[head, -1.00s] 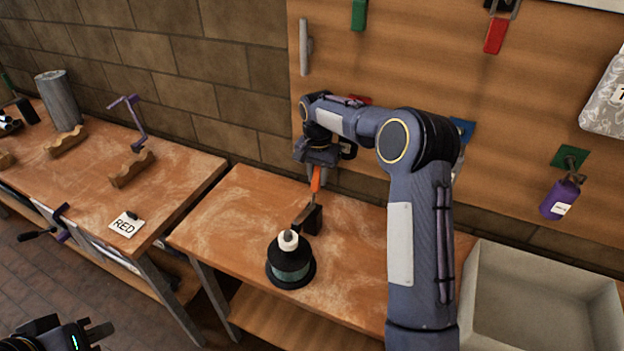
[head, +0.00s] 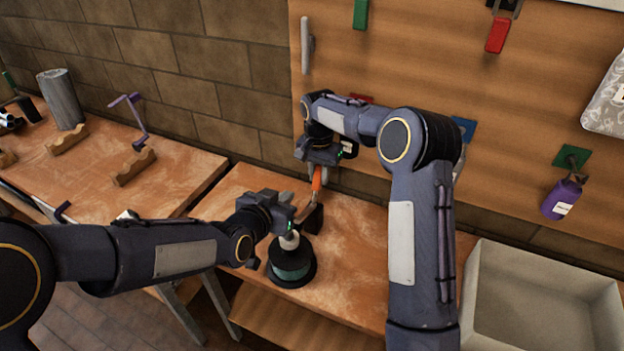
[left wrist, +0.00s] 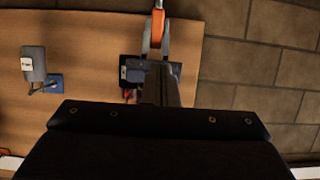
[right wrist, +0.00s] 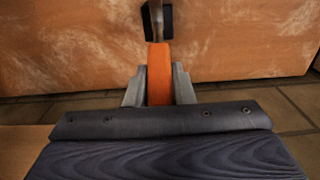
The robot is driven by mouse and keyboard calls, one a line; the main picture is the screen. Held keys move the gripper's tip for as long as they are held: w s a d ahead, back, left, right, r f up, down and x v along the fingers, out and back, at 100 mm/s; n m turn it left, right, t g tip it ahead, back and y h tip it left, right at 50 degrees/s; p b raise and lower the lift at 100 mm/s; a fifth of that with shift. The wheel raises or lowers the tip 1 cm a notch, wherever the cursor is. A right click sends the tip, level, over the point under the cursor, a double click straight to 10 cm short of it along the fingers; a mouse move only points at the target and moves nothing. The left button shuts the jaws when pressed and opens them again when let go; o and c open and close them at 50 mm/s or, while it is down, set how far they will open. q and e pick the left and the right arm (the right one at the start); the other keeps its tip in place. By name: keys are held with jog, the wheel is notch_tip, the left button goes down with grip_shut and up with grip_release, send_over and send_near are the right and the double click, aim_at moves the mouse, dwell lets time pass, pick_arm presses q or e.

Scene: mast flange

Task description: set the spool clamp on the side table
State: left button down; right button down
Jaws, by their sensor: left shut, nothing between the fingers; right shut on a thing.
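The spool clamp (head: 316,180) has an orange handle and a metal lower part leading down to a dark block. My right gripper (head: 319,168) is shut on the orange handle, which also shows between its fingers in the right wrist view (right wrist: 159,75). The clamp's lower end is near the middle table (head: 345,235); I cannot tell whether it touches. My left gripper (head: 299,214) is shut and empty, close to the clamp's lower part and just above a black-flanged teal spool (head: 291,265). The left gripper hides part of the spool's white top.
A second table (head: 95,165) at the left holds wooden cradles (head: 133,167), a purple crank (head: 133,120) and a grey cylinder (head: 62,98). A grey bin (head: 540,305) stands at the right. A pegboard (head: 430,60) with hung items rises behind; a purple bottle (head: 562,199) hangs there.

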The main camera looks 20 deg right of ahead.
aim_at(317, 176)
jog(key=shift+w+d+r, duration=0.1)
jog(key=shift+d, duration=0.05)
pick_arm(q)
jog(key=x, duration=1.4)
jog(key=shift+s+d+f, duration=0.15)
jog(key=shift+s+d, duration=0.05)
jog(key=shift+d, duration=0.15)
